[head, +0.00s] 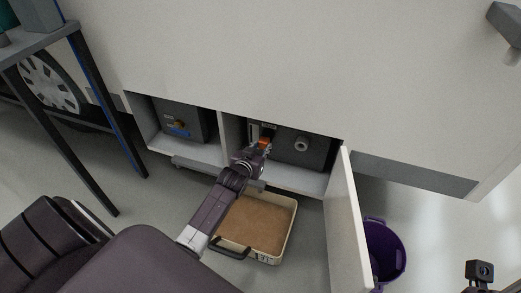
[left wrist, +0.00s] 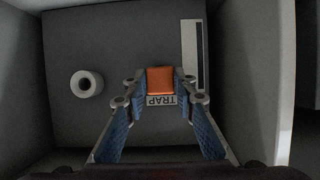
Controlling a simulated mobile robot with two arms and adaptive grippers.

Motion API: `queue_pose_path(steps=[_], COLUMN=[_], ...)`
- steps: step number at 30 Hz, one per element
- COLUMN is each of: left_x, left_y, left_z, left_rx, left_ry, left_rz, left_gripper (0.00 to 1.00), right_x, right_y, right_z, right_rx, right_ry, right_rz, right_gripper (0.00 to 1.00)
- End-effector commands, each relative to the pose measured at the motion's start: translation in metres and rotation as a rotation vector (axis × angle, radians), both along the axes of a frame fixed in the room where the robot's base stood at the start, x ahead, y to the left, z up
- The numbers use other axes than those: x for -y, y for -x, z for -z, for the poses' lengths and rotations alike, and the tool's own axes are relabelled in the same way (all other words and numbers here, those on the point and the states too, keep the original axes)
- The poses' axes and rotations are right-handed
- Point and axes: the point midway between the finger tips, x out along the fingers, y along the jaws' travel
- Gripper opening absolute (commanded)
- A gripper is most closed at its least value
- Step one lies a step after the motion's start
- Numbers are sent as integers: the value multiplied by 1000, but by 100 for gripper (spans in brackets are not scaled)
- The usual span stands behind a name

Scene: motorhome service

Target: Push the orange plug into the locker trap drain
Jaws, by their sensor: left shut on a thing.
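The orange plug (head: 264,143) is at the tip of my left gripper (head: 259,151), inside the right-hand open locker. In the left wrist view the orange plug (left wrist: 160,80) sits between the fingertips of my left gripper (left wrist: 160,88), which is shut on it. A label reading TRAP (left wrist: 161,100), upside down in that view, shows on the dark grey panel (left wrist: 85,125) beside the plug. The trap drain's opening is not visible; the plug and fingers cover that spot. I cannot tell whether the plug touches the panel or how deep it sits.
A pale round fitting (head: 302,144) sticks out of the panel beside the plug. The open locker door (head: 346,225) stands to the right, near a purple bucket (head: 401,258). A shallow tray (head: 289,230) lies on the floor under my left arm. A left locker (head: 182,122) holds a grey box.

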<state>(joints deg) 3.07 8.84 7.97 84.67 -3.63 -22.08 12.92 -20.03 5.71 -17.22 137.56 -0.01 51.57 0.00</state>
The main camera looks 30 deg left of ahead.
Motion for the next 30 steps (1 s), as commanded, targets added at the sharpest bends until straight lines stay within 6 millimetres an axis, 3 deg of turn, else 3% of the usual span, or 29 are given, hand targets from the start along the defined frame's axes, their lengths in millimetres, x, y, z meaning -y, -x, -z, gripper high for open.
queue_pose_path(steps=[9,10,15,25,30], left_x=[-2,-2,-2,-1,2], left_y=[-9,-9,-9,-6,9], left_z=[0,-1,0,-1,-6], left_rx=[1,1,1,0,-1], left_ry=[0,0,0,1,2], left_rz=[0,0,0,0,1], left_gripper=[0,28,46,46,46], right_x=[0,0,0,0,0], right_y=[0,0,0,0,0], right_z=[3,3,3,1,2], right_rx=[-5,-5,-5,3,1], right_ry=[0,0,1,0,1], right_rz=[0,0,0,2,1], right_gripper=[17,17,17,17,17])
